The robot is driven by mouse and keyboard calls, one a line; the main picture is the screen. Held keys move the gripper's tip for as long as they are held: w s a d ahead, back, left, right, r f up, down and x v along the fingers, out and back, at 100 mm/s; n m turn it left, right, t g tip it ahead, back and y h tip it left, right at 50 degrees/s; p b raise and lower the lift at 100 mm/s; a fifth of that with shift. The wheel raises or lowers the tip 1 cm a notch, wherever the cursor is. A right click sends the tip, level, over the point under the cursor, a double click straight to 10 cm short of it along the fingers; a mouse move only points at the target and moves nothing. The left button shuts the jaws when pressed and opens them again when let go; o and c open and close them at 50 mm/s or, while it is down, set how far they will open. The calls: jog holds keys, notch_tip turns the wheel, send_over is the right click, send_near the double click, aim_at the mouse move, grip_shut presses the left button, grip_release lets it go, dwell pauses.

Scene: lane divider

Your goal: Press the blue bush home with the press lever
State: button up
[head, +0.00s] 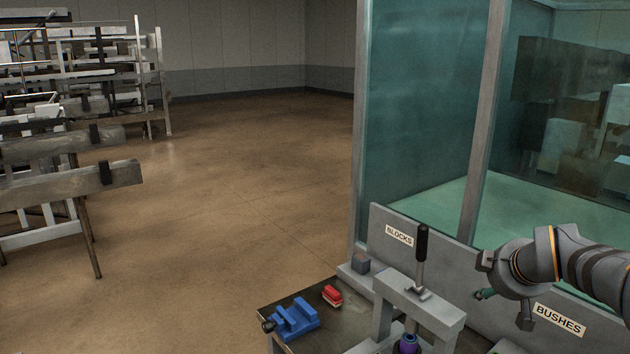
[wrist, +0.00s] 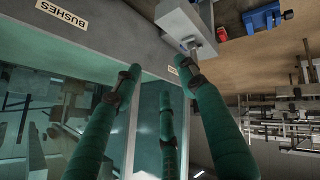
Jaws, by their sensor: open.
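The press (head: 432,306) is a grey frame at the bottom of the head view, with an upright lever (head: 421,246) that has a black grip. A purple-blue ring-like part (head: 407,344) with a dark middle sits low under the frame, cut by the picture edge. I cannot tell if it is the blue bush or how deep it sits. My gripper (head: 487,293) is open and empty, right of the lever and apart from it. In the wrist view its green fingers (wrist: 158,78) are spread, with part of the press (wrist: 188,22) beyond them.
A blue vise (head: 294,318) and a red object (head: 332,295) lie on the bench left of the press. A grey block (head: 360,263) sits below the BLOCKS label (head: 399,235). A BUSHES label (head: 559,319) is below my arm. A glass-walled enclosure (head: 415,110) stands behind.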

jog(key=s+a+f, duration=0.1)
jog(key=s+f, duration=0.2)
jog(key=f, duration=0.2)
jog(key=shift+s+a+f+g, duration=0.15)
jog(key=shift+g, duration=0.15)
